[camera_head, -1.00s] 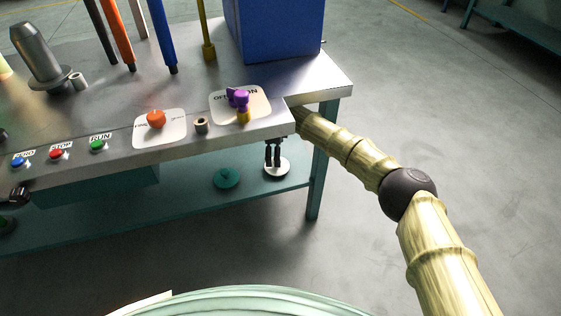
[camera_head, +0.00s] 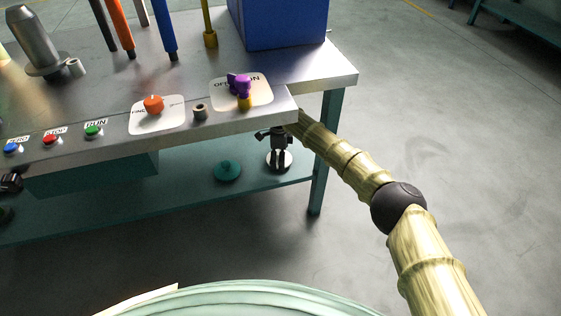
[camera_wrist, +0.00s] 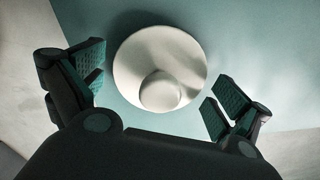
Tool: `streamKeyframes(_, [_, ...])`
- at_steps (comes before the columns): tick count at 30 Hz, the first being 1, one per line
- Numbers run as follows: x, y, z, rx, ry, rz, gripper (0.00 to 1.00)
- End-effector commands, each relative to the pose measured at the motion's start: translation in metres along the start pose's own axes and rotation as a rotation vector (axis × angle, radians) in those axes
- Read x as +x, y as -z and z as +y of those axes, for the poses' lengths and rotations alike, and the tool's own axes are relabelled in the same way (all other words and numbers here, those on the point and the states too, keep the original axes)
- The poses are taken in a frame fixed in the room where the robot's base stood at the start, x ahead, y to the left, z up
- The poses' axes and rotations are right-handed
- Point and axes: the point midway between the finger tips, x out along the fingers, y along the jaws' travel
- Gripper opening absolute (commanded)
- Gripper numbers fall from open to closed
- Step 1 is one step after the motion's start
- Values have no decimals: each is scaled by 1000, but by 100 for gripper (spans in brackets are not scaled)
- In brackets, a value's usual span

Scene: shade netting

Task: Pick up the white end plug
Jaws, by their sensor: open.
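The white end plug (camera_head: 286,158) is a round disc with a small raised knob. It lies on the teal lower shelf (camera_head: 180,200) under the table's right end. It also shows in the wrist view (camera_wrist: 178,58), between and just beyond the fingers. My gripper (camera_head: 279,160) is below the tabletop edge, over the plug, and hides part of it in the head view. In the wrist view my gripper (camera_wrist: 157,92) has its padded fingers apart on either side of the plug, with nothing held. Whether a finger touches the disc I cannot tell.
A teal plug (camera_head: 228,171) lies on the shelf to the left. The metal tabletop (camera_head: 330,80) overhangs the shelf, and a teal leg (camera_head: 322,160) stands to the right. The tabletop carries buttons, an orange knob (camera_head: 153,104) and a purple switch (camera_head: 241,86).

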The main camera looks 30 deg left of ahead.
Motion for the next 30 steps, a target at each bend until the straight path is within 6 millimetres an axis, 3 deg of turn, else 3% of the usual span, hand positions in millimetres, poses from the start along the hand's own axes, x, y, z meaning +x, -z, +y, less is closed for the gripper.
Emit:
streamKeyframes(3, [-1,0,0,-1,0,0,100])
streamKeyframes(9, [-1,0,0,0,0,0,65])
streamKeyframes(20, [-3,1,0,1,0,1,65])
streamKeyframes(30, [-42,1,-1,0,2,2,65])
